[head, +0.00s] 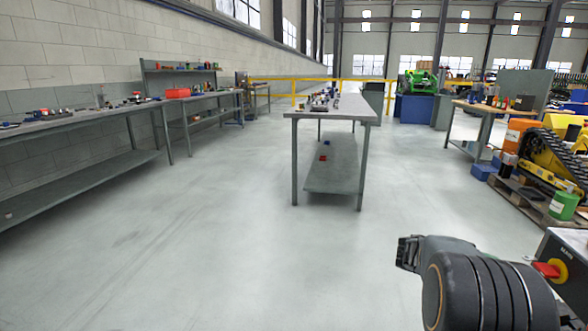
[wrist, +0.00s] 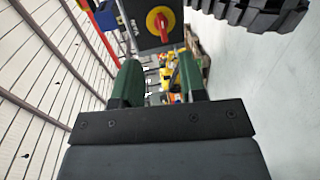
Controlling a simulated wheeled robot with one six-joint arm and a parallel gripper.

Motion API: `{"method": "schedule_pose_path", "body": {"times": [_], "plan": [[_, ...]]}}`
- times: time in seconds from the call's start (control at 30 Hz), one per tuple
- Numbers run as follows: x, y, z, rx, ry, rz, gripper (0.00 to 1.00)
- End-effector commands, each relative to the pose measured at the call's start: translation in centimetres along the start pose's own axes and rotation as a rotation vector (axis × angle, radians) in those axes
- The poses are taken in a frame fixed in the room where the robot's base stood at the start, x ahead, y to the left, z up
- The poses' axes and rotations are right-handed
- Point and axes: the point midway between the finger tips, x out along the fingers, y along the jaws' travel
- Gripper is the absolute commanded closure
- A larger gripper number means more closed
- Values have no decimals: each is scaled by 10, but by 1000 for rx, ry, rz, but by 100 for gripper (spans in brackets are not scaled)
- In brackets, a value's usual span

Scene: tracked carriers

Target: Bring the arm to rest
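My arm shows at the lower right of the head view, folded and dark. My gripper's fingers are not to be made out there. In the wrist view my gripper (wrist: 158,72) has two green fingers standing apart with a clear gap between them. Nothing is held in the gap; only distant yellow and orange things show through it. The picture there is turned on its side.
A grey workbench (head: 303,116) with small parts stands ahead. Long benches (head: 75,125) line the left wall. At right are a wooden-topped table (head: 482,107), a pallet (head: 528,200) and yellow tracked machinery (head: 548,158). The floor between is clear.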

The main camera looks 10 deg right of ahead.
Motion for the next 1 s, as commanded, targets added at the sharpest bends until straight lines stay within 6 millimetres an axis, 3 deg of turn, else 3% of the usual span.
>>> {"method": "schedule_pose_path", "body": {"times": [0.03,0.1,0.7,0.8,1.0], "plan": [[-16,32,8,0,7,-58,62],[-37,52,22,-8,15,-168,62],[-264,194,142,-62,355,-1171,62],[-291,212,156,-56,415,-1284,62],[-324,234,175,-46,491,-1426,62]]}}
